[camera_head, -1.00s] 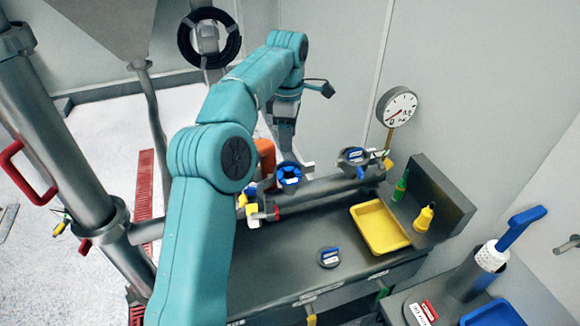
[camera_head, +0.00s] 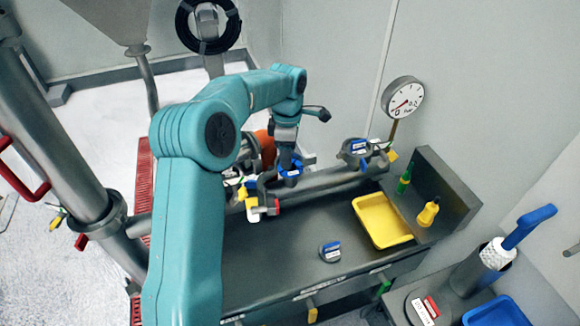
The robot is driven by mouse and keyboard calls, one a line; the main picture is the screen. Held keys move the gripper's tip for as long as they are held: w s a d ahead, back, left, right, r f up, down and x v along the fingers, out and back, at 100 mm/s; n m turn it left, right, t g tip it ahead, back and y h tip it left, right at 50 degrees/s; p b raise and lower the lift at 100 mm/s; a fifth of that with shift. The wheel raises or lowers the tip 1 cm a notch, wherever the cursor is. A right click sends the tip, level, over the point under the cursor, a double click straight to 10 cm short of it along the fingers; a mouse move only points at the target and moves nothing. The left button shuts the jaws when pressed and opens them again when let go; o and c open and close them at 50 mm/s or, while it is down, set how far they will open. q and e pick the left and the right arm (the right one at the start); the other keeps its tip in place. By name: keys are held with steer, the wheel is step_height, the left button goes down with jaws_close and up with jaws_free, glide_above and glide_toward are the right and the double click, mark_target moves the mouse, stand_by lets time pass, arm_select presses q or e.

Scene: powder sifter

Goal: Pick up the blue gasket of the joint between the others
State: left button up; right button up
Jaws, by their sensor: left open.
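The blue gasket (camera_head: 291,171) sits at the middle joint of the grey pipe (camera_head: 325,181), which runs along the back of the bench. Another joint with blue on it (camera_head: 357,148) is farther right on the pipe, and a joint with a clamp (camera_head: 233,174) is to the left. My left gripper (camera_head: 288,161) comes down from above and is right at the blue gasket, open. Its fingers are small and partly merge with the joint, so I cannot tell whether they touch the gasket. My right gripper is not in view.
A yellow tray (camera_head: 382,222) and a small blue-topped part (camera_head: 330,252) are on the dark bench. A green bottle (camera_head: 405,179) and a yellow bottle (camera_head: 428,213) stand on the right. A pressure gauge (camera_head: 403,98) rises behind. The bench front is mostly clear.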

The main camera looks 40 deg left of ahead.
mark_target(289, 173)
arm_select(q)
steer(key=f, duration=0.4)
steer(key=shift+s+d+f, duration=0.15)
steer(key=shift+d+f, duration=0.1)
steer(key=shift+d, duration=0.15)
steer(key=shift+a+f, duration=0.2)
steer(key=shift+f, duration=0.15)
steer(key=shift+d+r, duration=0.2)
steer(key=shift+a+f, duration=0.15)
steer(key=shift+c, duration=0.9)
jaws_close()
